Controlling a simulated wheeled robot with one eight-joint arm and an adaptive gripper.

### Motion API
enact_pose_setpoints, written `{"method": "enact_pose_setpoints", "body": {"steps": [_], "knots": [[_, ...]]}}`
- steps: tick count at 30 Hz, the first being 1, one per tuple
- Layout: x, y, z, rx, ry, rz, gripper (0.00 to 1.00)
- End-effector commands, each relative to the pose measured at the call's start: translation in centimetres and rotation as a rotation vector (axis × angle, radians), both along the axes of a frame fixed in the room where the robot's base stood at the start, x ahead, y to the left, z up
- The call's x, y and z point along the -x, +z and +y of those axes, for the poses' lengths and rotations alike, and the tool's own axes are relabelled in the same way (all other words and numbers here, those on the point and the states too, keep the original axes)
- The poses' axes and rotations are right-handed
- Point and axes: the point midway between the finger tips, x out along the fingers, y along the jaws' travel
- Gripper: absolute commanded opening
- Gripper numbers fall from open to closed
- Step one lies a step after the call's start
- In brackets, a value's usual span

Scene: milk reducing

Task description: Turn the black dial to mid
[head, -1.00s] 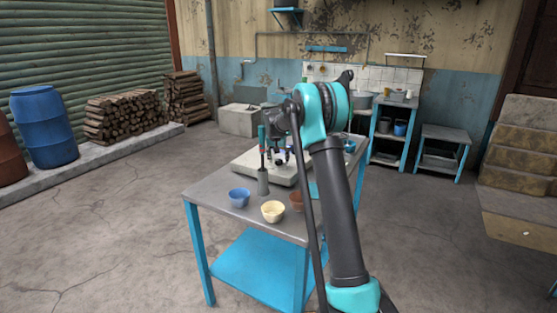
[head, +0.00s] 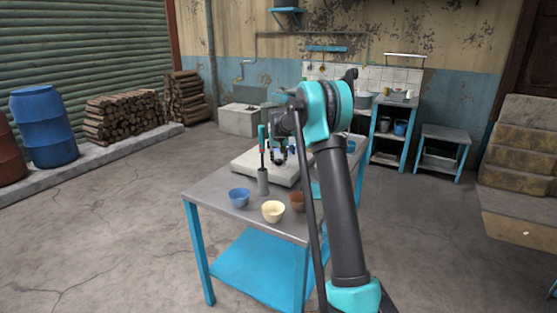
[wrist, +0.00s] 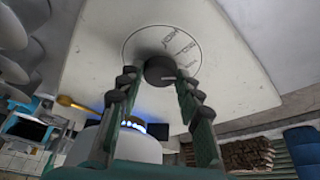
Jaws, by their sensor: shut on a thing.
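The black dial (wrist: 160,69) shows in the wrist view, set on a pale panel (wrist: 100,48) inside a ring with printed lettering too small to read surely. A light pointer mark on the dial faces right in that view. My gripper (wrist: 158,78) has a finger on each side of the dial and is shut on it. In the head view, my gripper (head: 279,154) is low over the pale appliance (head: 262,168) on the metal table. My gripper hides the dial there.
A blue flame (wrist: 130,124) burns near my gripper in the wrist view. On the table (head: 225,185) stand a grey holder with a green-handled tool (head: 262,180), a blue bowl (head: 239,198), a cream bowl (head: 273,211) and a partly hidden brown bowl (head: 297,201).

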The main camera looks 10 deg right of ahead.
Motion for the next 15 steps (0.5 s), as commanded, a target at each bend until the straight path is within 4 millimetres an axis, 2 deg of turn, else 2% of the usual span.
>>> {"method": "enact_pose_setpoints", "body": {"steps": [15], "knots": [[-0.06,0.03,-0.44,0.0,0.378,-0.001,0.06]]}}
